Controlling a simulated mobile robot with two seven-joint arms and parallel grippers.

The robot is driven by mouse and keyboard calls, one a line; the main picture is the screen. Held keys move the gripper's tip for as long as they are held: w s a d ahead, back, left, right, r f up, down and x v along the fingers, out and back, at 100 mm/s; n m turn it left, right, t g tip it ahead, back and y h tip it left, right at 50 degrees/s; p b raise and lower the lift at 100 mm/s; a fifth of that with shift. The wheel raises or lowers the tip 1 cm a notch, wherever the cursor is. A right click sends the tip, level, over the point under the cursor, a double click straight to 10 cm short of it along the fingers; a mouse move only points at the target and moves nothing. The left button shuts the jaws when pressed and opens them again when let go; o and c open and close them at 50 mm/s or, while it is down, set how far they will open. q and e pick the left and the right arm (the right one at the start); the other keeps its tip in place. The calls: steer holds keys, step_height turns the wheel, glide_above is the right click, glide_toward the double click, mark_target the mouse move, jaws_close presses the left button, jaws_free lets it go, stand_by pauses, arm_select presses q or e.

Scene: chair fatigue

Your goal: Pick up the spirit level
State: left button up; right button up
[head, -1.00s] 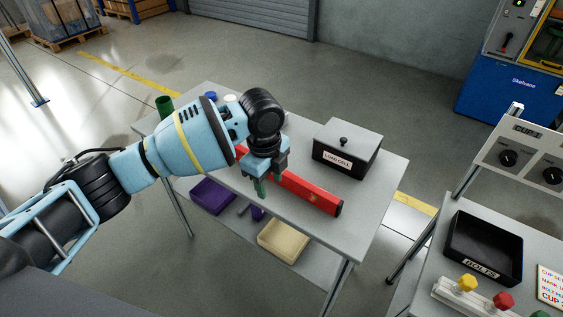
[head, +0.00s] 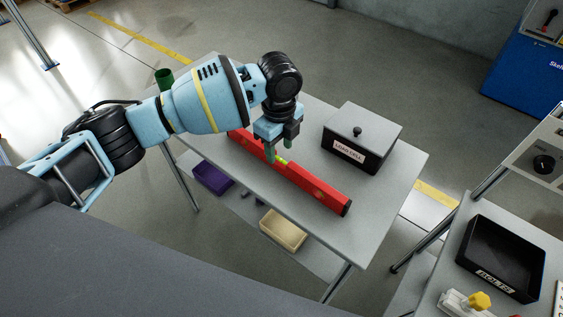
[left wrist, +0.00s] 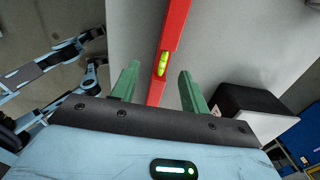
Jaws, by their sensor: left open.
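The spirit level (head: 314,187) is a long red bar lying on the grey table (head: 375,205), running diagonally from near the back left to the front right. Its yellow-green vial shows in the left wrist view, where the level (left wrist: 174,30) runs between the two green fingers. My left gripper (head: 272,153) is open, pointing down over the level near its vial. In the left wrist view the fingers (left wrist: 160,88) stand on either side of the bar, apart from it. I cannot tell the exact height of the fingertips. My right gripper is not in view.
A black LOAD CELL box (head: 361,140) with a grey lid stands behind the level. A green cup (head: 165,79) is at the table's left end. Purple (head: 213,178) and cream (head: 283,229) bins sit on the lower shelf. A black BOLTS tray (head: 500,257) is on the right-hand bench.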

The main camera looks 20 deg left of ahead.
mark_target(281, 157)
arm_select(q)
steer(key=shift+w+d+f, duration=0.1)
steer(key=shift+f, duration=1.2)
steer(key=shift+w+d+f, duration=0.1)
steer(key=shift+f, duration=1.15)
steer(key=shift+r, duration=0.1)
jaws_close()
